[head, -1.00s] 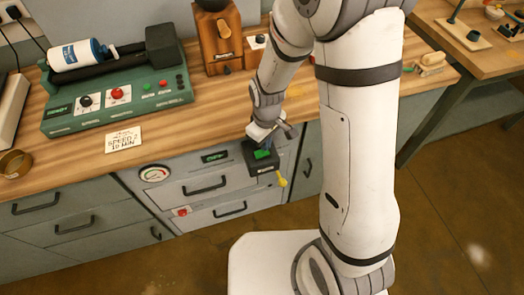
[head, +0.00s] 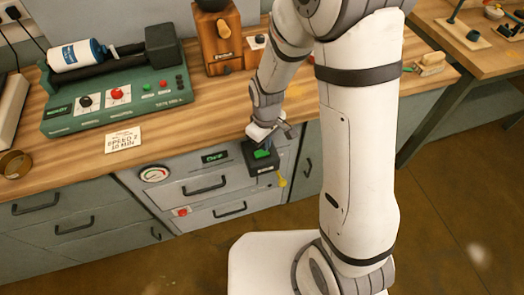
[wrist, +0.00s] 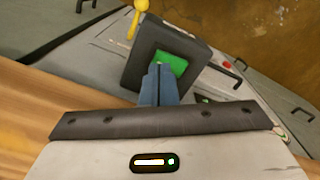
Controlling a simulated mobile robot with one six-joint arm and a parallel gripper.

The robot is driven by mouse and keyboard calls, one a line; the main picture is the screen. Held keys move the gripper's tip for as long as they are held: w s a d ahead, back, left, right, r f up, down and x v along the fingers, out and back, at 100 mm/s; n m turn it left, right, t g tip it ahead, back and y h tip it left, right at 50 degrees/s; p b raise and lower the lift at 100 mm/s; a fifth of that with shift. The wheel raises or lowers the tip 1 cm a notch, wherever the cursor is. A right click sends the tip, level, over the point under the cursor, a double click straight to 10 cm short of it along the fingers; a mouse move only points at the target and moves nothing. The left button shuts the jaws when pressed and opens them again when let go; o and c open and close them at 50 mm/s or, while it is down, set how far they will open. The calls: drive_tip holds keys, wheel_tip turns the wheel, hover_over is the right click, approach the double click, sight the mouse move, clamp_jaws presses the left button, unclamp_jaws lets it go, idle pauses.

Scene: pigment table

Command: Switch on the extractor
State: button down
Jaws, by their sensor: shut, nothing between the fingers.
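The extractor's grey front (head: 170,192) is set under the bench top, with a round gauge (head: 155,174) and a small dark display (head: 215,157) with green characters too small to read surely. A dark switch box (head: 262,160) stands out from its right side, with a green button (head: 263,154) on its face and a yellow lever (head: 282,180). The wrist view also shows the green button (wrist: 172,64) and the yellow lever (wrist: 139,18). My gripper (wrist: 160,68) is shut and empty, its fingertips at the green button's lower left part. I cannot tell whether they touch or press it.
The wooden bench top (head: 190,125) lies above and left of the switch box. On it are a green machine (head: 120,112), a paper card (head: 123,140) and a wooden grinder (head: 222,45). A red button (head: 182,211) sits low on the grey front. Open floor lies in front.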

drive_tip(key=shift+f+b, duration=0.8)
drive_tip(key=shift+f, duration=0.15)
idle(0.5)
drive_tip(key=shift+r, duration=0.1)
drive_tip(key=shift+r+p, duration=2.55)
drive_tip(key=shift+r, duration=0.95)
